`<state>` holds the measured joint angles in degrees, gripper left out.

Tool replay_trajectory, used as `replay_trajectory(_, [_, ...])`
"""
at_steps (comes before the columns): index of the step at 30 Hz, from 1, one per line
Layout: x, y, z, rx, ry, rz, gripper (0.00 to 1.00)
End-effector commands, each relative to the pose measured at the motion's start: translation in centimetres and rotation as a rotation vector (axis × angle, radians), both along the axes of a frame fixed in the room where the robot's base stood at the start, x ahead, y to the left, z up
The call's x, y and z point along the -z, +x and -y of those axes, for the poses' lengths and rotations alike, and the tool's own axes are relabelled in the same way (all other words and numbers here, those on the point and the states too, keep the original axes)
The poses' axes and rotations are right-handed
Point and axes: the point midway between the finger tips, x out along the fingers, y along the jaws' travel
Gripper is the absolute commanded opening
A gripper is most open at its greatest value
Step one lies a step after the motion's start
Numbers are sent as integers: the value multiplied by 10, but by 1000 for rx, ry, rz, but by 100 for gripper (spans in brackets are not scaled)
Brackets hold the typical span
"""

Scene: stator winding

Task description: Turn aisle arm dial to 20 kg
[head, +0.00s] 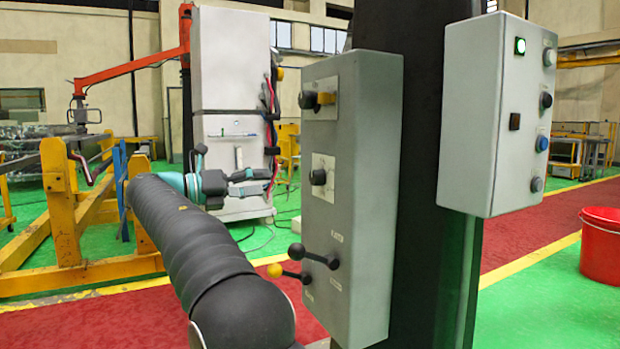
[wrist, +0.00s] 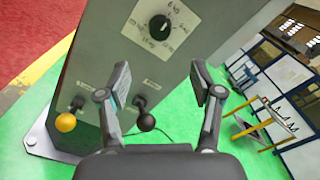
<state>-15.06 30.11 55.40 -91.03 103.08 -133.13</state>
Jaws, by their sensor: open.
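The dial in the wrist view is a round black knob (wrist: 159,27) with a white mark, on a white plate (wrist: 136,13) with weight labels around it. The labels are tilted and too small to read surely, so I cannot tell the setting. In the head view a black dial (head: 318,177) sits on a white plate midway up the grey control box (head: 362,200). My gripper (wrist: 162,80) is open and empty, its fingers apart below the dial in the wrist picture. In the head view my gripper (head: 268,181) is left of the box, apart from the dial.
Below the dial are levers with a yellow ball (wrist: 65,122) and black balls (wrist: 146,122). A black-and-yellow switch (head: 318,100) is higher on the box. A second button box (head: 498,115) hangs at right. A yellow frame (head: 60,215) stands at left. A red bucket (head: 601,246) is at far right.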

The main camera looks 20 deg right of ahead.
Motion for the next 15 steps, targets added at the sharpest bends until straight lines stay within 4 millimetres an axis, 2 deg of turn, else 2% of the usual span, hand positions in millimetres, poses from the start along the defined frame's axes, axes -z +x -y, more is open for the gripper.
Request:
replay_trajectory(5, [0,0,21,4,-2,-2,66])
replay_trajectory(15, [1,2,83,3,-1,-1,66])
